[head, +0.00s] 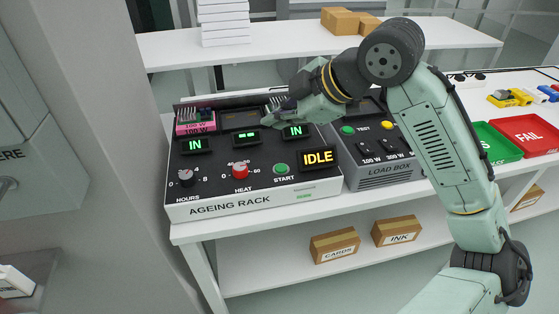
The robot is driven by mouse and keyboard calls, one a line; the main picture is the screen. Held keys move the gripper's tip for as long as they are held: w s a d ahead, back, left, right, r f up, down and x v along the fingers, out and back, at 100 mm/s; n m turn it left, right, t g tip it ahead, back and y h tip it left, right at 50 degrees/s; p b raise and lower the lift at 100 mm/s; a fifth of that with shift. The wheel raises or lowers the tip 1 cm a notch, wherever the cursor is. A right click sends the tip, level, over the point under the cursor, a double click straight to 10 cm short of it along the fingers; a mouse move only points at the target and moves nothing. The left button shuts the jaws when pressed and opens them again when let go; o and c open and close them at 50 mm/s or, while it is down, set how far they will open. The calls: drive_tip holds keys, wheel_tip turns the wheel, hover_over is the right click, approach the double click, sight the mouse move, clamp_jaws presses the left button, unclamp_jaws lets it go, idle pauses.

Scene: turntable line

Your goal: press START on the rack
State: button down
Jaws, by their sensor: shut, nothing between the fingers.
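The ageing rack (230,204) is a black-topped unit with a white front on the white table. Its green START button (281,169) is in plain view near the front, below the yellow IDLE display (318,158) and to its left. The red HEAT knob (240,171) and black HOURS knob (186,178) are left of it. A pink 100 W unit (196,127) sits in the left bay; the left and right small displays read IN and the middle one shows dashes. My gripper (270,118) is shut and empty over the rear right bay, behind the START button and apart from it. It partly hides that bay.
The load box (384,174) stands close on the right of the rack, partly behind my arm. A green tray (495,141) and a red FAIL tray (527,134) lie farther right. Cardboard boxes (335,246) are on the lower shelf. A grey pillar stands at left.

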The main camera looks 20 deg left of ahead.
sight(280, 170)
drive_tip(key=shift+d, duration=0.2)
drive_tip(key=shift+f, duration=0.1)
wheel_tip(280, 170, down, 9)
drive_tip(key=b, duration=0.7)
idle(1.3)
drive_tip(key=shift+f+b, duration=0.25)
drive_tip(key=shift+b, duration=0.1)
drive_tip(key=shift+f, duration=0.4)
idle(0.5)
drive_tip(key=shift+r, duration=0.1)
drive_tip(key=shift+r+p, duration=0.5)
drive_tip(key=shift+r, duration=0.25)
